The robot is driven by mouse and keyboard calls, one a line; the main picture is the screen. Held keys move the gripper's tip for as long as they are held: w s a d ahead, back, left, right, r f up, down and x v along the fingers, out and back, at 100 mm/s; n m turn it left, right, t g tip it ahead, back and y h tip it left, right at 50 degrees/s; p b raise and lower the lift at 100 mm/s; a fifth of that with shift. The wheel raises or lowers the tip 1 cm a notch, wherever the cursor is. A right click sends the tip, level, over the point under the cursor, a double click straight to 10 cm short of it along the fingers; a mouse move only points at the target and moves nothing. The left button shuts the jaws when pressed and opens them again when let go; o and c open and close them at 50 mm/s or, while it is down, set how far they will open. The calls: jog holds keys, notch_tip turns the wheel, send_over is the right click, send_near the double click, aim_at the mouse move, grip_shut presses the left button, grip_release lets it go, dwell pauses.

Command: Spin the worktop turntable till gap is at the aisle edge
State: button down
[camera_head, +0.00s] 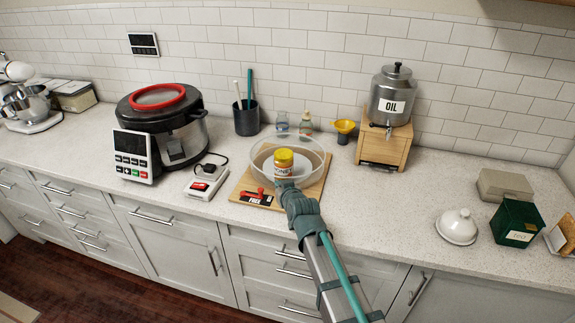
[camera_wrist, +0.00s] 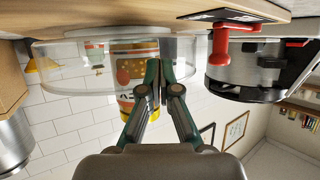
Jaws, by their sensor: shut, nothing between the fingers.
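The turntable sits on a wooden board (camera_head: 240,183) on the worktop. It has a clear round wall (camera_head: 322,158), and a jar with a yellow lid (camera_head: 284,158) stands inside. In the wrist view, which is upside down, the clear wall (camera_wrist: 65,68) and the jar (camera_wrist: 133,70) show behind the fingers. A red lever (camera_head: 262,192) on a plate that reads FREE is at the board's front left; the lever also shows in the wrist view (camera_wrist: 220,45). My gripper (camera_head: 284,184) is shut and empty at the front of the clear wall. I cannot tell whether it touches. I cannot make out the gap.
A black cooker (camera_head: 185,140) and a white switch box (camera_head: 206,182) stand left. An oil dispenser (camera_head: 390,100) on a wooden stand (camera_head: 383,150) and a yellow funnel (camera_head: 345,128) are back right. A white dome (camera_head: 458,226) and green box (camera_head: 515,222) stand far right. The worktop between is clear.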

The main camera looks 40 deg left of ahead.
aim_at(297, 182)
jog(key=shift+w+d+b, duration=0.35)
jog(key=shift+d+b, duration=0.25)
jog(key=shift+d, duration=0.3)
jog(key=shift+w, duration=0.1)
jog(key=shift+w+d+f+b, duration=0.15)
jog(key=shift+w+d+b, duration=0.5)
jog(key=shift+b, duration=0.2)
jog(key=shift+d, duration=0.15)
jog(key=shift+w, duration=0.15)
jog(key=shift+w+d+b, duration=0.7)
jog(key=shift+w+b, duration=0.15)
jog(key=shift+b, duration=0.2)
jog(key=shift+w, duration=0.1)
